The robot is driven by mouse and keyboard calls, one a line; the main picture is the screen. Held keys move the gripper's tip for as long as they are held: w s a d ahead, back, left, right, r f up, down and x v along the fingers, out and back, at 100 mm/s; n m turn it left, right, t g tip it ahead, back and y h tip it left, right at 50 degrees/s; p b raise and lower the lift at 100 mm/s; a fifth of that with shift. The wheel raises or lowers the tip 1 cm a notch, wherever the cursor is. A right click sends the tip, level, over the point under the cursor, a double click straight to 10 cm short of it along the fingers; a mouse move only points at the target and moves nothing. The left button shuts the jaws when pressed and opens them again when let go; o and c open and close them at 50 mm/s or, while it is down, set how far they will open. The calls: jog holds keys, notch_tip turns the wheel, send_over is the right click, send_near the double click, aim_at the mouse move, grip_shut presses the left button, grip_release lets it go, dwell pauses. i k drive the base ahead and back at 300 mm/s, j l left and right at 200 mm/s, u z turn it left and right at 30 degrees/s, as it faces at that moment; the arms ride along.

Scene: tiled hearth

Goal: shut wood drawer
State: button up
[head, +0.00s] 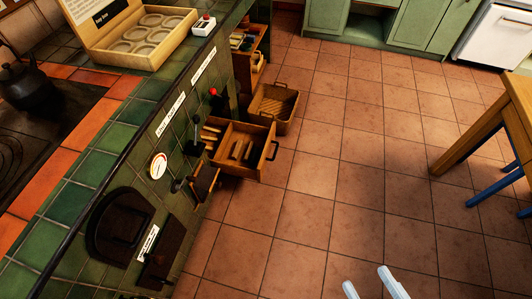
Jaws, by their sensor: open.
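The wood drawer (267,154) stands pulled out from the green tiled range, left of the middle of the head view. It holds several pieces of split wood (241,149), and a dark handle (274,150) is on its front, facing right. My gripper (366,276) shows at the bottom edge as two pale fingers, spread apart with nothing between them. It is to the lower right of the drawer, well apart from it, over the tiled floor. The rest of my gripper is out of frame.
A second wooden drawer or box (273,106) sticks out just behind the wood drawer. A small door (204,184) stands out from the range in front of it. A wooden table (490,125) with a blue bench is at right. The middle floor (345,165) is clear.

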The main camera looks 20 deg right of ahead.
aim_at(264, 137)
jog(key=k+z, duration=0.1)
jog(key=k, duration=0.15)
jog(key=i+l, duration=0.2)
jog(key=i, duration=0.3)
jog(key=i+l+u, duration=0.1)
jog(key=i, duration=0.35)
jog(key=i+l, duration=0.3)
jog(key=i, duration=0.2)
jog(key=i+l+u, duration=0.1)
jog(key=i, duration=0.35)
jog(key=l, duration=0.1)
